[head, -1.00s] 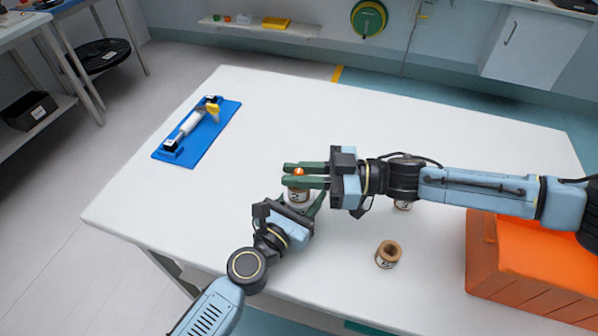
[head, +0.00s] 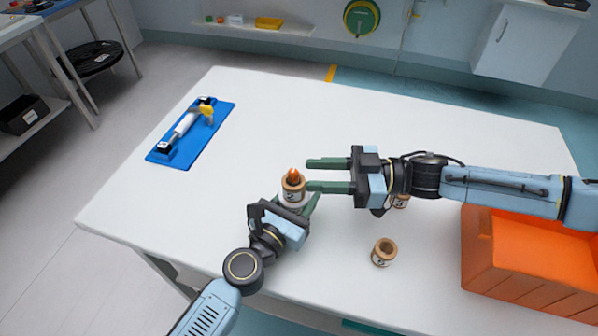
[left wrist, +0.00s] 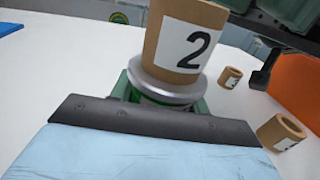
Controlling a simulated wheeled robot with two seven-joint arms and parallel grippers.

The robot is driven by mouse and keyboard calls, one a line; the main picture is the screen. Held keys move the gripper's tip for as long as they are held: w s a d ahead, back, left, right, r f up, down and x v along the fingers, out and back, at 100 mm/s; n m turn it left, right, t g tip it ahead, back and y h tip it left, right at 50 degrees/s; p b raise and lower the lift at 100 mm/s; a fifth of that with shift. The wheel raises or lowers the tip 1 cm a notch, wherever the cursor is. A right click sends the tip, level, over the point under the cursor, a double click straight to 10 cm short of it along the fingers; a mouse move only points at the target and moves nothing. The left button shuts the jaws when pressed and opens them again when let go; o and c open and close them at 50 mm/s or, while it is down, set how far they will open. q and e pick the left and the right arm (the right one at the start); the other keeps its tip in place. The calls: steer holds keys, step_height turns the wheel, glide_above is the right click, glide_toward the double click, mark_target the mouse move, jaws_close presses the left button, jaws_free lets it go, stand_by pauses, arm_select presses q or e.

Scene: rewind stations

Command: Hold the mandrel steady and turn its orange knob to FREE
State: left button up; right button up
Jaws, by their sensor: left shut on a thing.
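The mandrel (head: 291,197) stands upright on the white table with a brown core labelled 2 (left wrist: 185,38) around it. Its orange knob (head: 292,175) sticks up from the top. No FREE mark is legible and I cannot tell the knob's setting. My left gripper (head: 298,204) is shut on the mandrel low down, below the core. In the left wrist view its green fingers flank the base under a silver flange (left wrist: 165,85). My right gripper (head: 308,175) is open and empty just right of the knob, its fingers pointing left and apart from it.
A brown core (head: 384,252) stands at the front right, and another (head: 401,201) is partly hidden under my right arm. An orange crate (head: 480,262) sits at the right.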

steer(key=d, duration=0.7)
steer(key=shift+s, duration=0.15)
arm_select(q)
steer(key=o, duration=1.2)
